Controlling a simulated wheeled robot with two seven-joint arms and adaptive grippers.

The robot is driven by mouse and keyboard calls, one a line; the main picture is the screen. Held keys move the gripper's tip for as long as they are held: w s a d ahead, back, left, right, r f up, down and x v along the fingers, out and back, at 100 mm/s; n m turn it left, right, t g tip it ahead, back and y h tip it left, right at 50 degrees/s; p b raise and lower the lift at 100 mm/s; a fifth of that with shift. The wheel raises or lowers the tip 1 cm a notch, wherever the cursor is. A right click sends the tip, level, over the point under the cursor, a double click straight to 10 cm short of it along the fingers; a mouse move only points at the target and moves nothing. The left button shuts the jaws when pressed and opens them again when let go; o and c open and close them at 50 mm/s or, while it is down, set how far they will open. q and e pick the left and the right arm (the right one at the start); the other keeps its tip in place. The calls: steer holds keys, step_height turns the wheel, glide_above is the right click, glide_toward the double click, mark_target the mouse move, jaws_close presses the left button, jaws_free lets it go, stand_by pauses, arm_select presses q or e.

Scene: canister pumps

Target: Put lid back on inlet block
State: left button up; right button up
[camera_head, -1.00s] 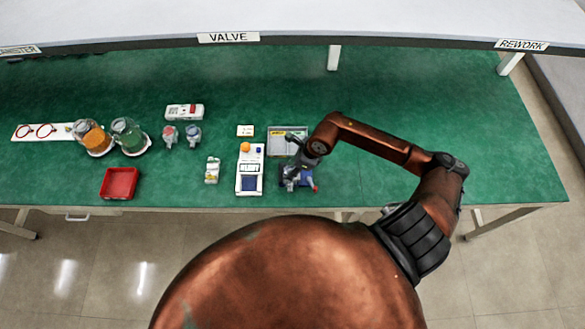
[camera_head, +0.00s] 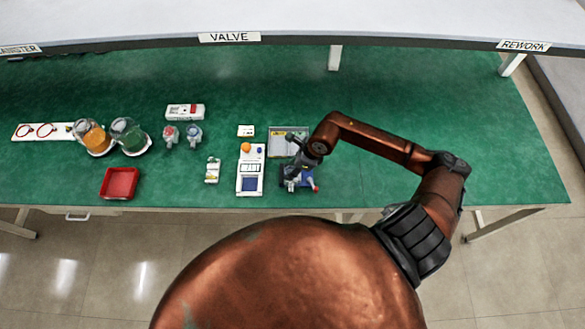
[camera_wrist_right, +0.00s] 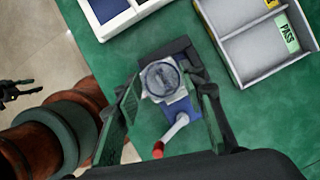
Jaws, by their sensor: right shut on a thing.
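My right gripper (camera_head: 290,172) reaches down over the blue fixture (camera_head: 304,184) near the table's front edge. In the right wrist view, its fingers (camera_wrist_right: 166,88) are on either side of a silver-grey block with a round clear lid (camera_wrist_right: 160,76). The gripper is shut on this piece, seemingly at the lid; the exact contact is hard to see. Whether the lid sits flush on the block is unclear. Below it is a blue body with a grey lever (camera_wrist_right: 175,130) ending in a red knob. A dark shape at the left edge, probably my left gripper (camera_wrist_right: 18,92), is unclear.
A white tester (camera_head: 250,170) stands just left of the fixture, and a grey divided tray (camera_head: 284,132) lies behind it. A red tray (camera_head: 119,183), two jars and small parts are further left. The table's right side is clear beyond my arm.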

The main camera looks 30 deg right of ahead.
steer(key=shift+f+b, duration=0.2)
steer(key=shift+b, duration=0.25)
stand_by(0.9)
stand_by(0.3)
steer(key=o, duration=0.9)
steer(key=o, duration=0.5)
steer(key=shift+r, duration=0.1)
steer(key=shift+r+p, duration=2)
steer(key=shift+r, duration=1.45)
steer(key=shift+c, duration=0.6)
